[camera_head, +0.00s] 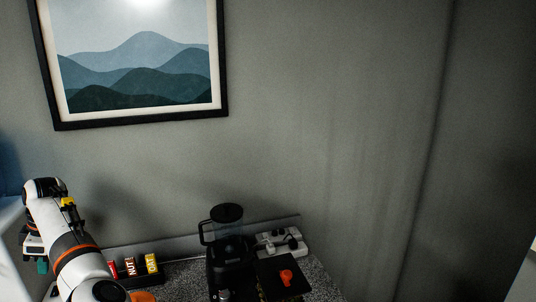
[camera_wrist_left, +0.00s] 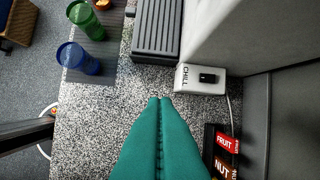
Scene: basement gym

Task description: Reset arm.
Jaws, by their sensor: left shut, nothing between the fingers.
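My left arm comes in at the lower left of the head view, white with orange bands. Its gripper (camera_head: 42,267) has teal fingers and sits left of the snack bars, partly hidden by the arm. In the left wrist view the teal fingers of the left gripper (camera_wrist_left: 159,103) are together, with nothing between them, over a speckled grey counter (camera_wrist_left: 115,115). My right gripper is not in view.
A black blender (camera_head: 228,240), a white power strip (camera_head: 280,243) and a box of bars (camera_head: 135,270) stand by the wall. The wrist view shows a blue cup (camera_wrist_left: 77,58), a green cup (camera_wrist_left: 86,20), a grey ribbed block (camera_wrist_left: 157,30) and a white box (camera_wrist_left: 201,80).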

